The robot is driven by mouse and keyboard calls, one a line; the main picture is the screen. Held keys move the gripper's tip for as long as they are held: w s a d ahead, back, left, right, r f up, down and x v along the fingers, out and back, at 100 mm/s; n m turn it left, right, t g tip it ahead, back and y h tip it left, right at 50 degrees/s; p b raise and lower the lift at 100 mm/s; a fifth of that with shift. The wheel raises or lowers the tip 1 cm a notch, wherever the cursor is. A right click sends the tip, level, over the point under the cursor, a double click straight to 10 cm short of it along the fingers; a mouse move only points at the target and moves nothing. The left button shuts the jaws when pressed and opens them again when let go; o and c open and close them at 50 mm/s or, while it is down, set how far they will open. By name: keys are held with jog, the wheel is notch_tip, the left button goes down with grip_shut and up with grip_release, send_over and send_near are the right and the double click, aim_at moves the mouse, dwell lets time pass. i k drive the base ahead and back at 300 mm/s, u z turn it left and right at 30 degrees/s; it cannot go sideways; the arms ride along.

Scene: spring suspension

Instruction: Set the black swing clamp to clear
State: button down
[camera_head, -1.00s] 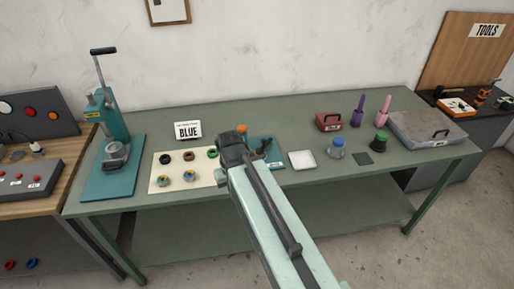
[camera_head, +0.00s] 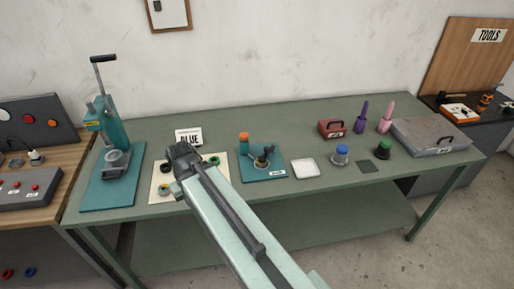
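The black swing clamp seems to be the small dark lever piece (camera_head: 267,152) on the teal base plate (camera_head: 277,174) in the middle of the bench. It is small, and I cannot tell its exact setting. An orange-topped post (camera_head: 244,145) stands at the plate's back left. My arm reaches up from the bottom, and my gripper (camera_head: 178,160) is at its far end, over the cream mat, left of the teal plate and apart from it. Its fingers are not clear, so I cannot tell whether it is open or shut.
The cream mat (camera_head: 159,197) holds several rings, partly hidden by my arm. A white tray (camera_head: 305,169), blue knob piece (camera_head: 340,155), red box (camera_head: 332,128) and grey case (camera_head: 430,137) lie right.

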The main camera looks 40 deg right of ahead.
aim_at(262, 158)
jog(key=u, duration=0.05)
jog(key=i, duration=0.7)
jog(key=u, duration=0.65)
jog(key=k, duration=0.8)
jog(key=z, duration=1.5)
jog(key=i, duration=0.5)
